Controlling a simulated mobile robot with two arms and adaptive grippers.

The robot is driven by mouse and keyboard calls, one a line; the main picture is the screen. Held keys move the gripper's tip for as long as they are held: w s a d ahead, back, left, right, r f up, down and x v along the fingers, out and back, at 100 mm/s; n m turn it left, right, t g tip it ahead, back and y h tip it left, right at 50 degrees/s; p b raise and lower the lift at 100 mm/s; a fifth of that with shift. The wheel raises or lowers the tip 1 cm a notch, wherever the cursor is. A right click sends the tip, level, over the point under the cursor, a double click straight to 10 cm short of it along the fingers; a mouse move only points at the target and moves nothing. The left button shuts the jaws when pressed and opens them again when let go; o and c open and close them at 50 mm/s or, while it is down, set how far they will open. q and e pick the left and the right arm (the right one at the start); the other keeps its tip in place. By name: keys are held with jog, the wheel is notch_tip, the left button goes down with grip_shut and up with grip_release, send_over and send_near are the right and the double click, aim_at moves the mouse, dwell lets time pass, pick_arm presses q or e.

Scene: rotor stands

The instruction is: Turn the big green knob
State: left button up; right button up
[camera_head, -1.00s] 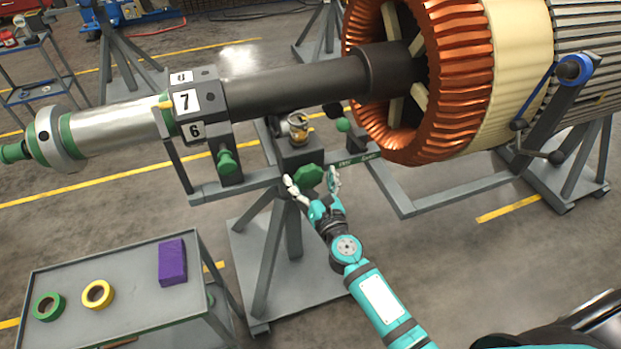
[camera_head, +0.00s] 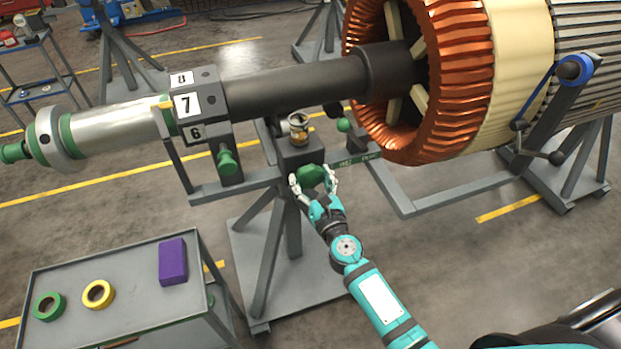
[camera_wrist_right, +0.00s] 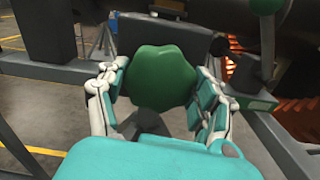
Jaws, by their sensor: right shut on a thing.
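The big green knob (camera_head: 311,178) sits on the front of the grey stand under the rotor shaft. My right gripper (camera_head: 315,185) is shut on it, one finger on each side. In the right wrist view the lobed knob (camera_wrist_right: 162,78) fills the space between the fingers of the gripper (camera_wrist_right: 160,95), in front of a dark block. My left gripper does not show.
The rotor shaft (camera_head: 300,82) runs above the knob into the copper-coloured winding (camera_head: 455,75). A grey cart (camera_head: 130,275) with two tape rolls and a purple box stands at the lower left.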

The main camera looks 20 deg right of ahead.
jog(key=n, duration=0.5)
jog(key=shift+p, duration=0.4)
jog(key=n, duration=0.4)
jog(key=shift+a+f+n+p, duration=0.1)
jog(key=shift+n+p, duration=0.2)
jog(key=shift+p, duration=0.1)
jog(key=n+p, duration=0.1)
jog(key=n, duration=0.3)
jog(key=shift+s+f+n, duration=0.1)
jog(key=shift+n, duration=0.2)
jog(key=n+p, duration=0.1)
jog(key=n, duration=0.3)
jog(key=shift+n, duration=0.3)
jog(key=n+p, duration=0.1)
jog(key=n, duration=0.3)
jog(key=shift+f, duration=0.1)
jog(key=n+p, duration=0.1)
jog(key=n, duration=0.3)
jog(key=n+p, duration=0.1)
jog(key=n, duration=0.3)
jog(key=shift+f, duration=0.1)
jog(key=shift+f+n+p, duration=0.1)
jog(key=shift+n+p, duration=0.25)
jog(key=shift+n, duration=1.75)
